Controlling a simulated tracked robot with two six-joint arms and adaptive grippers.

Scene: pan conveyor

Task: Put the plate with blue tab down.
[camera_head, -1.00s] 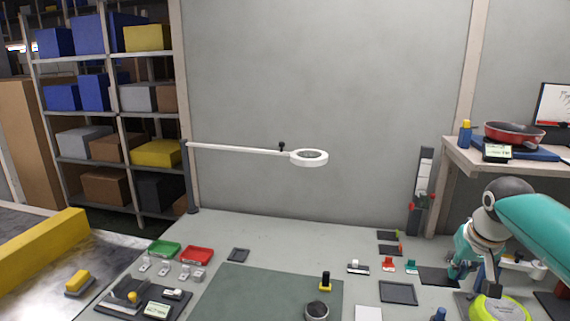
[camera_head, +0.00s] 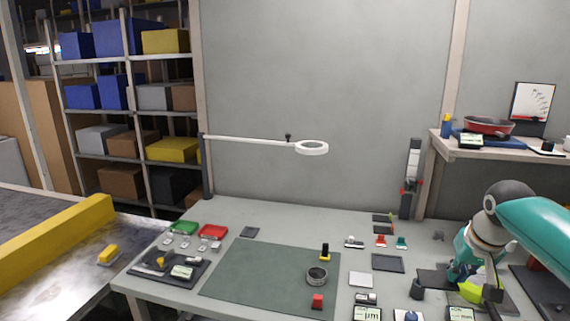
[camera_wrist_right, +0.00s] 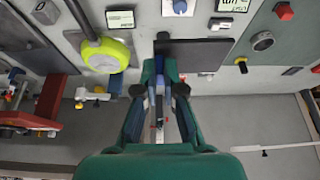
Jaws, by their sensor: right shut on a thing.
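My right gripper (camera_wrist_right: 158,92) is shut on a thin blue-grey thing (camera_wrist_right: 160,86), seen edge-on between the fingers in the right wrist view. It fits the plate with blue tab, but most of it is hidden by the fingers. In the head view the right gripper (camera_head: 492,292) is at the lower right, in front of a lime-green round device (camera_head: 470,291). A dark flat pad (camera_wrist_right: 195,55) lies beyond the fingertips in the wrist view. I cannot tell the gap between the held thing and the bench. My left gripper is not in view.
The grey bench carries a green mat (camera_head: 270,283), a red tray (camera_head: 212,231), a green tray (camera_head: 184,228) and several small tools. A ring lamp (camera_head: 311,148) hangs over it. A raised shelf with a red pan (camera_head: 489,126) stands at right. Part of the mat is clear.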

